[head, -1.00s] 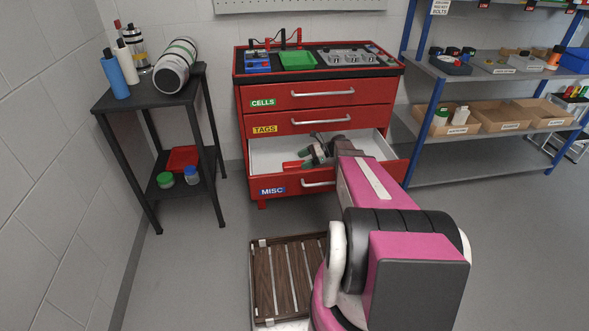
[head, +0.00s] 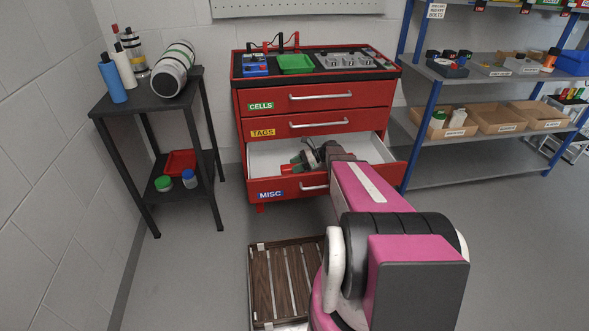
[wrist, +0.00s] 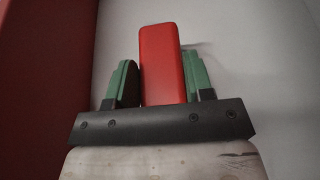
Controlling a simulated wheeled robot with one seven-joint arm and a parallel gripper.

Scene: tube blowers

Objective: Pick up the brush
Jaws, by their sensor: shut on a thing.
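The brush shows as a red block-like part (wrist: 162,62) in the wrist view, between the two green fingers of my gripper (wrist: 162,80). My gripper is shut on it. The rest of the brush cannot be made out. In the head view my gripper (head: 298,163) is down inside the open bottom drawer (head: 262,160), labelled MISC. A small red piece of the brush (head: 286,168) shows at the left of the fingers. My gripper and arm hide part of the drawer's inside.
The red cabinet (head: 320,107) has its upper drawers shut. The open drawer's red front (head: 268,192) and side walls are close around my gripper. A black side table (head: 150,103) stands left, blue-framed shelves (head: 480,135) right. A slatted wooden piece (head: 285,280) is on the floor.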

